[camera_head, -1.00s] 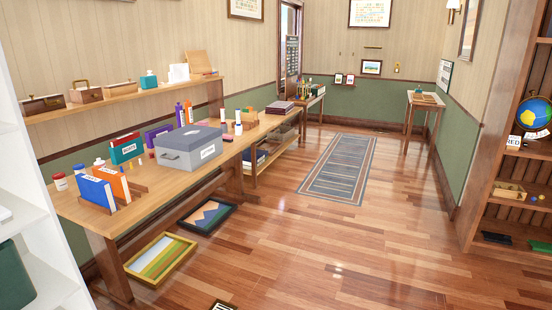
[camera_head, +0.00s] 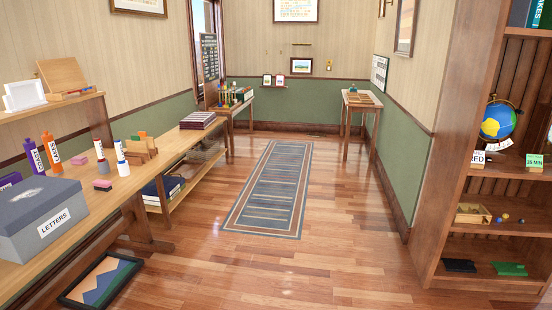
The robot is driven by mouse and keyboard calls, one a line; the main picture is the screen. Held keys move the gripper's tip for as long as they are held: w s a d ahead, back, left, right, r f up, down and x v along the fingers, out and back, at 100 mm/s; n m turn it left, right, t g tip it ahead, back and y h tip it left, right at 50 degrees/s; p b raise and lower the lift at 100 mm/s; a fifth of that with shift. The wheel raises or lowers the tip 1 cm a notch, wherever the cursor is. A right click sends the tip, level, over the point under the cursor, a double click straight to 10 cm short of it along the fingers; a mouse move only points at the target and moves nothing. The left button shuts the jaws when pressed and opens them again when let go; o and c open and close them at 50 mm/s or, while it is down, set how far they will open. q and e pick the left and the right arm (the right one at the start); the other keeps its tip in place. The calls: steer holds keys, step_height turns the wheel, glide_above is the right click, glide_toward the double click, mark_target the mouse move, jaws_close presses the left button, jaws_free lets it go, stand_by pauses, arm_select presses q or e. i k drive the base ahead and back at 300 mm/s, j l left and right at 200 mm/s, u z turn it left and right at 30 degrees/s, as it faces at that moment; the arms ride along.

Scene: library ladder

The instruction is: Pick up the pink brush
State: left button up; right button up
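A small block with a pink top and a dark lower part (camera_head: 102,184) lies on the long wooden table (camera_head: 120,204), just right of the grey LETTERS box. Another small pink block (camera_head: 81,160) lies a little behind it, near the orange bottle. Either could be the pink brush; they are too small to tell for sure. Neither of my grippers is in view.
The grey LETTERS box (camera_head: 40,218) stands at the table's near left. Orange (camera_head: 52,150) and purple (camera_head: 34,156) bottles stand behind it. A framed picture (camera_head: 100,280) lies on the floor. A bookshelf (camera_head: 445,130) stands right. The floor around the striped rug (camera_head: 270,190) is open.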

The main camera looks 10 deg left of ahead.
mark_target(99, 185)
steer(key=i+j+u, duration=0.1)
steer(key=i+u, duration=0.2)
steer(key=i, duration=0.25)
steer(key=i+u, duration=0.3)
steer(key=i, duration=0.25)
steer(key=i+l+u, duration=0.2)
steer(key=i+u, duration=0.15)
steer(key=i, duration=0.2)
steer(key=i+l+u, duration=0.3)
steer(key=i, duration=0.25)
